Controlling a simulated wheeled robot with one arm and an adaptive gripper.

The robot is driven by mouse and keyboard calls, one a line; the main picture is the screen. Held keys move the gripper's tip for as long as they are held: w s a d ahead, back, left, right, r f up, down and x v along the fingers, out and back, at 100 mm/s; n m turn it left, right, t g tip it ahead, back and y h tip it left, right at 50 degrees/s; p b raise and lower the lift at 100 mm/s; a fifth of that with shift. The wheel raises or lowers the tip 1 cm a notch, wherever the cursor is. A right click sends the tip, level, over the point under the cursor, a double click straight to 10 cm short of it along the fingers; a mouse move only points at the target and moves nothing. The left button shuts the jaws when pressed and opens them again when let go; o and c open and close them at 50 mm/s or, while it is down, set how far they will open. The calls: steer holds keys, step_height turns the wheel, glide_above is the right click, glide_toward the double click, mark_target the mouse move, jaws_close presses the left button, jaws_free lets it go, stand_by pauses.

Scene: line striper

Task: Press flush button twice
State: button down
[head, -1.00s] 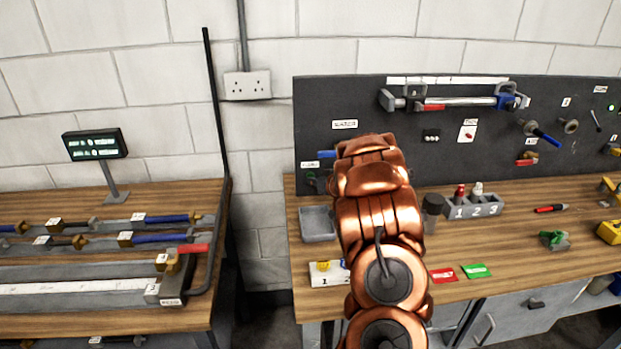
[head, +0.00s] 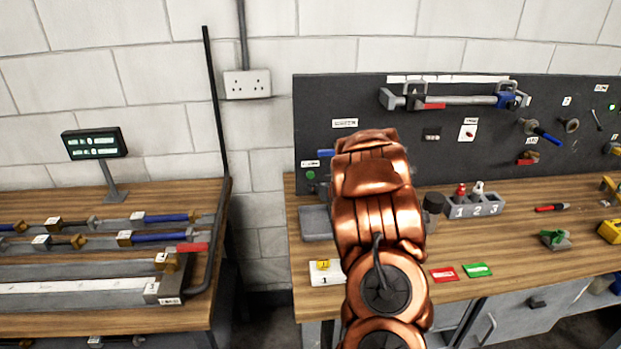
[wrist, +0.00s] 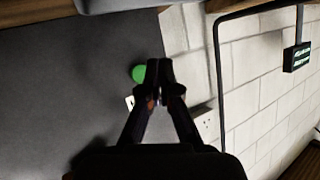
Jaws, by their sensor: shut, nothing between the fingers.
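A round green button (head: 311,174) sits low at the left edge of the dark panel, under a small white label. It also shows in the wrist view (wrist: 138,73), just left of my fingertips. I take it to be the flush button; its label is too small to read. My gripper (wrist: 159,70) is shut and empty, its fingertips pointing at the panel beside the button. I cannot tell whether they touch the button or the panel. In the head view my copper arm hides the gripper.
A grey tray (head: 315,223) stands on the right bench below the button. A numbered block (head: 473,207) and red and green cards lie further right. A black upright pipe (head: 214,105) and a small display (head: 95,144) stand to the left.

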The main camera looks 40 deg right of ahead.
steer(key=shift+s+a, duration=0.75)
steer(key=shift+s, duration=0.2)
steer(key=shift+w+r, duration=0.15)
steer(key=shift+r, duration=0.2)
steer(key=s+a+r+m+g+h, duration=0.1)
steer(key=s+a+r+g+h, duration=0.45)
steer(key=a+r, duration=0.3)
steer(key=s+a+n+g+y, duration=0.2)
steer(key=s+a+g, duration=0.3)
steer(key=s+a, duration=1.1)
steer(key=s+a+f+n+g+y, duration=0.1)
steer(key=s+a+g+y, duration=0.3)
steer(key=s+a, duration=1.1)
steer(key=a+n+y, duration=0.1)
steer(key=a, duration=0.2)
steer(key=shift+s+a+f+n+g, duration=0.2)
steer(key=shift+s+f+n+g, duration=0.05)
steer(key=shift+s+n+g, duration=0.1)
